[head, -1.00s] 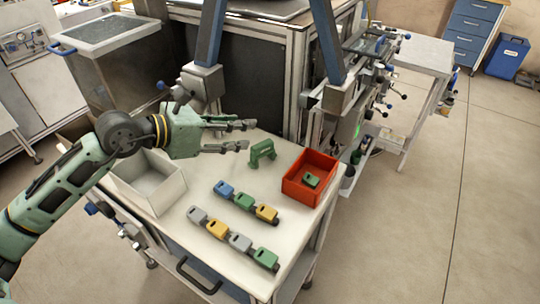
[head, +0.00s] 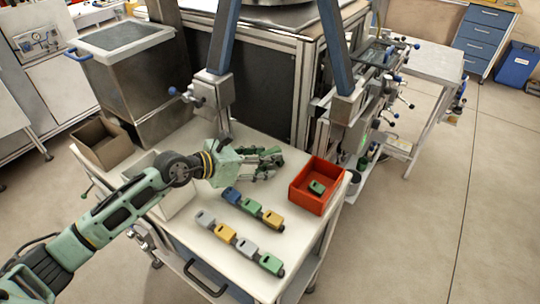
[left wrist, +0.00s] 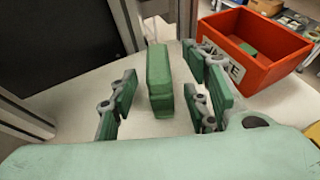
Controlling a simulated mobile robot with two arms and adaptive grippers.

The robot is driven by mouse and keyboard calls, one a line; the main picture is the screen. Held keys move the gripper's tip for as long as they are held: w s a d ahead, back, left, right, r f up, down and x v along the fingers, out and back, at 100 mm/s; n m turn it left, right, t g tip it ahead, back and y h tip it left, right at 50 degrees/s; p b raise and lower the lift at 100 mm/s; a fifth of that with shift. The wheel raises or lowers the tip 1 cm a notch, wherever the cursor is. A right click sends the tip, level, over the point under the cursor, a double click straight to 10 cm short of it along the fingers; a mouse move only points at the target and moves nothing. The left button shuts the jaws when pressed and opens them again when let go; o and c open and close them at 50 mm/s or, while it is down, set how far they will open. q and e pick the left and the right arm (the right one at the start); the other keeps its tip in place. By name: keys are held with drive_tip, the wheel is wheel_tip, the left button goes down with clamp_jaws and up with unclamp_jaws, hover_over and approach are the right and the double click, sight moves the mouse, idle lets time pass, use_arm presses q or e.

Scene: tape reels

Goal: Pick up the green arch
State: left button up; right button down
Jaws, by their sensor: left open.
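The green arch (left wrist: 160,82) stands on the table top between the two fingers of my left gripper (left wrist: 163,95) in the left wrist view. The gripper is open, with a gap between the arch and each finger. In the head view my left gripper (head: 268,164) reaches in low over the table, pointing right, and its fingers largely hide the arch there. My right gripper is not in view.
A red bin (head: 316,186) with a green piece inside stands to the right of the gripper. Two rows of coloured blocks lie in front. A white box (head: 172,198) is partly behind my arm; a brown box (head: 103,145) stands at the back left. A dark machine rises behind.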

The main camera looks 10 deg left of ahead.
use_arm(q)
drive_tip(key=shift+x, duration=1.2)
drive_tip(key=shift+s+a, duration=0.1)
drive_tip(key=shift+c, duration=1)
clamp_jaws()
